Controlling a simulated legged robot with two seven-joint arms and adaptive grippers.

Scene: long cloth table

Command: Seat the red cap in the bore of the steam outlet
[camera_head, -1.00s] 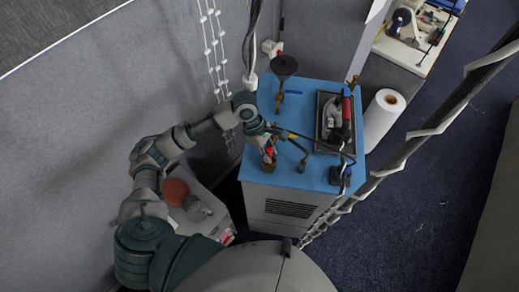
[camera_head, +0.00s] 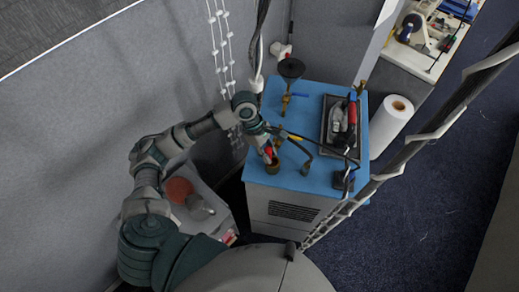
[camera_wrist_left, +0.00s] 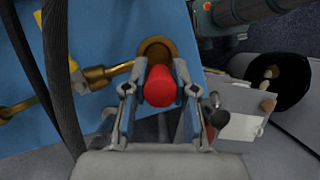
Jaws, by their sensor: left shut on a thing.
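The red cap (camera_head: 268,151) is gripped between the fingers of my left gripper (camera_head: 267,155). In the left wrist view, the red cap (camera_wrist_left: 160,86) sits between the two fingertips. The brass steam outlet (camera_head: 273,168) stands at the front left corner of the blue top. In the wrist view, the round outlet rim (camera_wrist_left: 157,45) shows just beyond the cap, and the cap and fingertips cover its lower part. The cap is close at the outlet; I cannot tell whether they touch. My right gripper is out of view.
The blue-topped cabinet (camera_head: 305,180) carries brass pipework (camera_head: 306,168), a black funnel (camera_head: 291,69) and a dark tray (camera_head: 333,128) holding an iron. A black hose crosses the top. A paper roll (camera_head: 392,124) stands at right, a small grey cart (camera_head: 201,208) at left.

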